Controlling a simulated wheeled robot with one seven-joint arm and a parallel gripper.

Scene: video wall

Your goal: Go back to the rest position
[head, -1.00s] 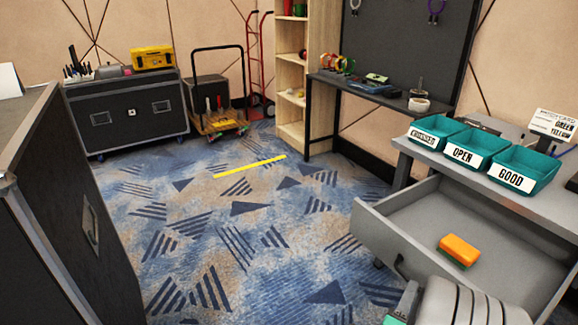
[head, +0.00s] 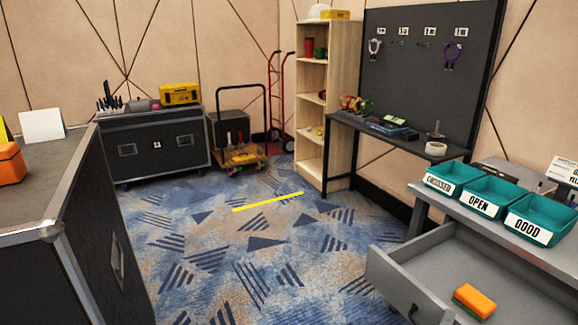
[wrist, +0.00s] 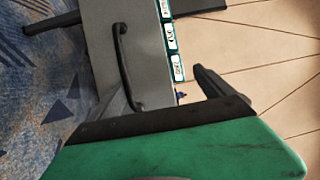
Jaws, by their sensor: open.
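My gripper (wrist: 162,98) shows in the wrist view with its green body across the bottom and dark fingers above it. It is open, with nothing seen between the fingers. Beyond it are the grey drawer front with its dark handle and the white tray labels, seen sideways. In the head view the gripper is out of sight; only a small pale piece of my arm may show at the bottom edge, by the drawer.
A grey drawer (head: 420,262) stands open at right with an orange sponge (head: 474,301) inside. Teal labelled trays (head: 489,195) stand on the desk above. A dark case (head: 85,235) is close at left. Patterned carpet (head: 230,270) is clear between them.

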